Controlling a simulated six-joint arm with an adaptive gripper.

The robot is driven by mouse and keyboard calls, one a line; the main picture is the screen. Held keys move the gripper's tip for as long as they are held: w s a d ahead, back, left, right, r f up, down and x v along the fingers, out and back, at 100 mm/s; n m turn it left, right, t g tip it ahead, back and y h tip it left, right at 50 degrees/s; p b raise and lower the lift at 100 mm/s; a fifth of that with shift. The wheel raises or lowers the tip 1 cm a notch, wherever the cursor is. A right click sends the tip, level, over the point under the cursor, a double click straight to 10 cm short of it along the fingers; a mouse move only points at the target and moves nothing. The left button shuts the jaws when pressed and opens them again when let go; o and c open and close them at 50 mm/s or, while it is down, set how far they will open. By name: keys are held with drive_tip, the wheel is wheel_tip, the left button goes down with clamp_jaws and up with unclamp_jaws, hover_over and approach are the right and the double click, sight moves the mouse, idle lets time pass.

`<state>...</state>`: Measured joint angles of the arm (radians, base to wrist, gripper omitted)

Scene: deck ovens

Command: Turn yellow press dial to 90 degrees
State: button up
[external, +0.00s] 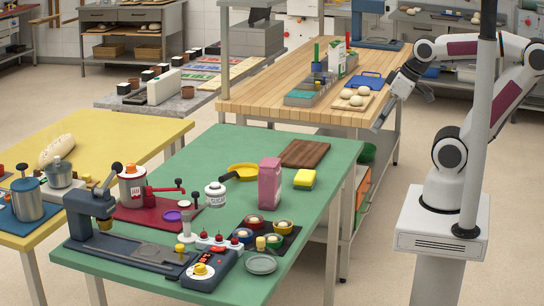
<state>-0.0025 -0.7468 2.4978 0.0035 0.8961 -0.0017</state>
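The yellow dial (202,270) sits on top of a dark blue control box (212,278) at the front edge of the green table. It has a pale centre; its pointer angle is too small to read. A dark blue press (88,206) with a long base stands to the left of the box. My gripper (404,107) is far off at the upper right, beside the right end of the wooden table. Its two fingers look spread and empty, and it touches nothing.
Cherry-topped pieces (218,238), filled bowls (254,221) and a grey plate (261,264) crowd around the control box. A pink carton (269,183) stands behind them. A yellow sponge (304,179) lies farther right. A grey pole (481,120) stands in front of my arm.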

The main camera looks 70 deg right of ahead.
drive_tip(key=w+a+r+n+t+y, duration=0.1)
drive_tip(key=w+a+r+t+y, duration=0.2)
drive_tip(key=w+a, duration=0.65)
drive_tip(key=w+a+r+n+y, duration=0.15)
drive_tip(key=w+a+r, duration=0.25)
drive_tip(key=w+a, duration=0.55)
drive_tip(key=w+a+f+t+y, duration=0.1)
drive_tip(key=w+a, duration=0.5)
drive_tip(key=a, duration=0.3)
drive_tip(key=w+a+t+y, duration=0.1)
drive_tip(key=w+a, duration=0.5)
drive_tip(key=a, duration=0.2)
drive_tip(key=w+a+f+m+t+h, duration=0.1)
drive_tip(key=a+f+m+t+h, duration=0.1)
drive_tip(key=a+f, duration=1.05)
drive_tip(key=s+a+f+h, duration=0.1)
drive_tip(key=s+a+f, duration=0.1)
drive_tip(key=f, duration=0.2)
drive_tip(key=s+a+f+h, duration=0.2)
drive_tip(key=s+f, duration=0.1)
drive_tip(key=f, duration=0.2)
drive_tip(key=s+a+f+t+h, duration=0.1)
drive_tip(key=s+a+f, duration=0.1)
drive_tip(key=f, duration=0.3)
drive_tip(key=shift+s+m+h, duration=0.25)
drive_tip(key=shift+s, duration=0.2)
drive_tip(key=shift+w, duration=0.1)
